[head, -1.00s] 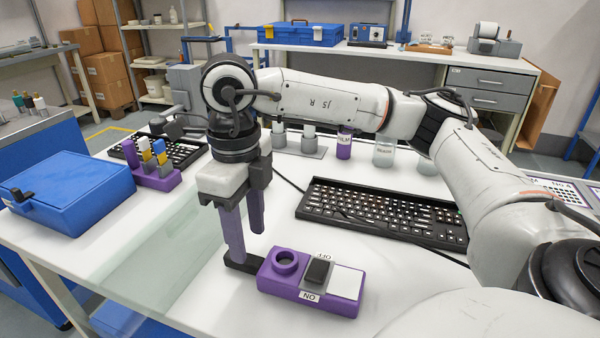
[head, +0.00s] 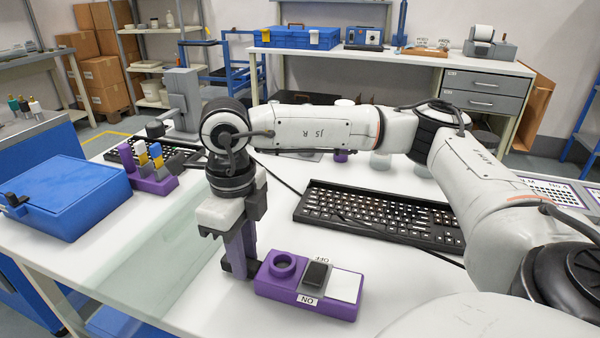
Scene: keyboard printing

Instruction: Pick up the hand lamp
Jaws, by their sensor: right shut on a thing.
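The thing that best fits the hand lamp (head: 310,288) is a purple block on the white table at the lower middle. It has a round ring, a dark rocker switch marked ON and OFF, and a white panel on top. A black part is at its left end. My right gripper (head: 238,268) points down there and is shut on that black end; its fingers hide part of it. The block appears to rest on the table. My left gripper is not in view.
A black keyboard (head: 378,213) lies behind the block. A blue case (head: 66,196) and a purple holder (head: 152,182) with small upright items stand at the left. A translucent sheet (head: 150,250) lies to the left of my gripper. Small jars behind are partly hidden by my arm.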

